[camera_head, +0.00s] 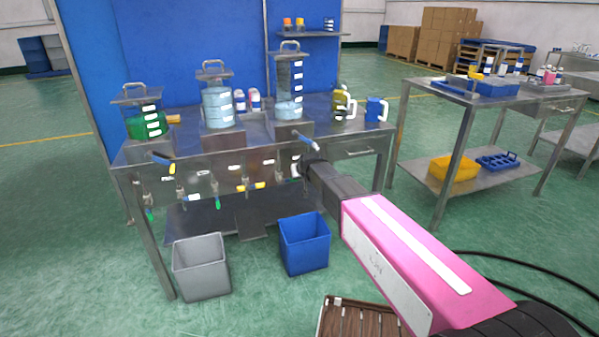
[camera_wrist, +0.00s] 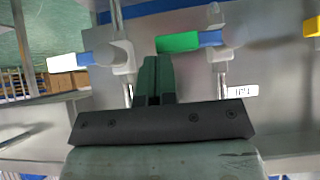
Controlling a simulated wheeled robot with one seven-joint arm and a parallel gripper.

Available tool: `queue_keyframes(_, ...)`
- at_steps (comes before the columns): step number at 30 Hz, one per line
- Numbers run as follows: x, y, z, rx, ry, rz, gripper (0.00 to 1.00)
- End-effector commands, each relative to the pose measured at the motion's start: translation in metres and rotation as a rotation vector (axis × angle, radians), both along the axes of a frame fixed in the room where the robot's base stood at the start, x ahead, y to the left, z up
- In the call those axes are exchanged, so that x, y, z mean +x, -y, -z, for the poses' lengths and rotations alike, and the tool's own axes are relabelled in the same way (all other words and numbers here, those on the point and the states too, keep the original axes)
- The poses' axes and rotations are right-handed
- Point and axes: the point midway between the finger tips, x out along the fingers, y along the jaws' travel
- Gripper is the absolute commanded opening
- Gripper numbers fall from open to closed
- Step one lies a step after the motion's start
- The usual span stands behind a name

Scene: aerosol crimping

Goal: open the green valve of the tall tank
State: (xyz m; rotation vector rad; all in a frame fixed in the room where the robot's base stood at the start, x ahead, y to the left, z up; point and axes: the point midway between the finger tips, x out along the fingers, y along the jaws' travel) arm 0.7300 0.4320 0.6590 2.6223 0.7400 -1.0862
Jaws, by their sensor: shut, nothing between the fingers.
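The tall tank (camera_head: 289,82) is a clear cylinder with pale blue liquid, at the right of three tanks on the steel bench. In the wrist view a lever handle with a green end and a blue part (camera_wrist: 182,42) lies sideways on a pale valve body. My gripper (camera_wrist: 154,64) is shut and empty. Its dark green fingertips are just below the handle's green end in that picture; I cannot tell whether they touch. In the head view my gripper (camera_head: 308,168) is at the bench's front panel, and I cannot make out this green handle there.
A white-and-blue lever (camera_wrist: 72,61) is left of my fingers. Other coloured levers, such as a yellow one (camera_head: 251,186), line the bench front. A grey bin (camera_head: 201,267) and a blue bin (camera_head: 304,243) stand on the floor below. A steel table (camera_head: 440,92) stands right.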

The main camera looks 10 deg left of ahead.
Motion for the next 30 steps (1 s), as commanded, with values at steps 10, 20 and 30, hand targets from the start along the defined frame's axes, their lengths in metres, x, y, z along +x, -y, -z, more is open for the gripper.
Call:
queue_keyframes(10,0.0001,0.0001,0.0004,0.001,-0.001,0.0,0.0)
queue_keyframes(20,0.0011,0.0014,0.0043,0.047,-0.029,0.0,0.0)
queue_keyframes(30,0.0023,0.0033,0.0086,0.093,-0.057,0.001,0.0)
